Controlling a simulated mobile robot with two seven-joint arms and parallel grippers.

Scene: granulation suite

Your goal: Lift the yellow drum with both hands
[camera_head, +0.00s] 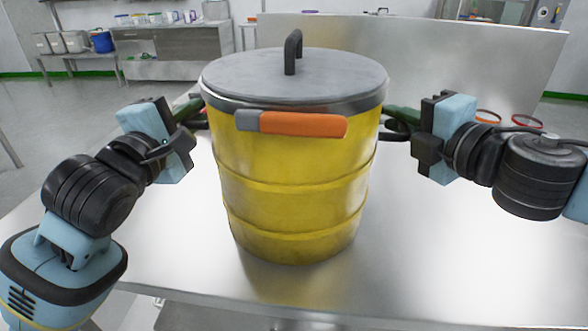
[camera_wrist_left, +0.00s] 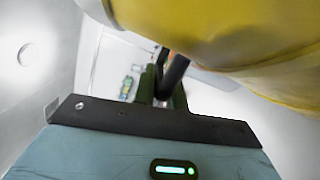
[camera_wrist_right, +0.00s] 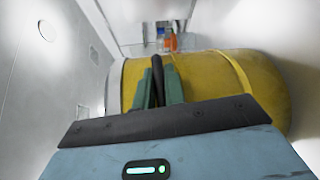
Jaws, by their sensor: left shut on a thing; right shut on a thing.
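The yellow drum (camera_head: 290,205) stands upright over the steel table in the middle of the head view, with a grey lid (camera_head: 325,75) and a black top handle (camera_head: 292,52). I cannot tell whether its base touches the table. My left gripper (camera_head: 196,110) is at the drum's left side; the left wrist view shows its green fingers shut on a black side handle (camera_wrist_left: 174,75). My right gripper (camera_head: 398,120) is at the right side; the right wrist view shows its fingers shut on the other black side handle (camera_wrist_right: 158,78). The fingertips are partly hidden in the head view.
An orange and grey bar (camera_head: 300,124) lies across the drum's front near the rim. A raised panel (camera_head: 480,60) stands behind.

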